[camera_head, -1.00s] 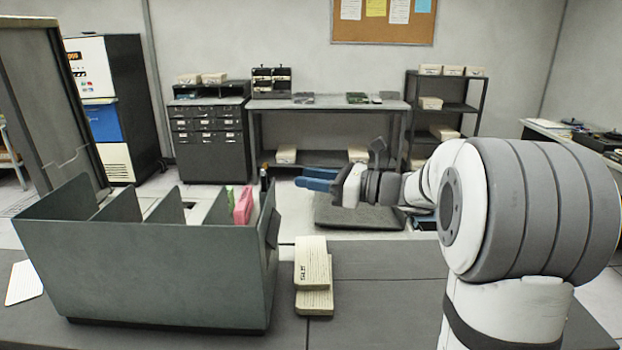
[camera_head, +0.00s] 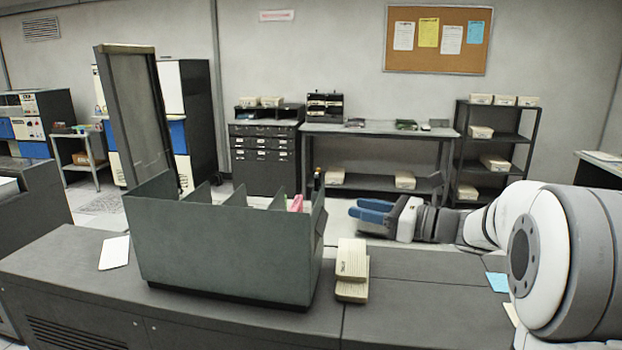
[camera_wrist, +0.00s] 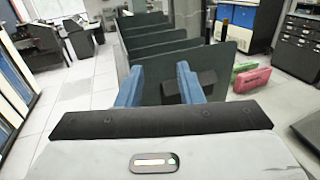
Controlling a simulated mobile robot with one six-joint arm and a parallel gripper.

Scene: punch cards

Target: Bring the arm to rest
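My gripper (camera_head: 372,210) is at the end of my arm, to the right of the grey-green divided rack (camera_head: 215,250) in the head view. The arm reaches in from the right edge. In the wrist view my gripper's (camera_wrist: 160,86) two blue fingers stand apart, with no held object visible between them. The rack's end wall (camera_wrist: 222,82) lies beyond the fingers there. I cannot tell the exact distance between fingers and rack.
Two stacked cream card bundles (camera_head: 352,270) lie on the grey counter (camera_head: 420,310) right of the rack. A pink bundle (camera_head: 296,203) shows at the rack's right end. A white card (camera_head: 114,253) lies to the left. A table (camera_head: 380,130) and shelves (camera_head: 510,145) stand behind.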

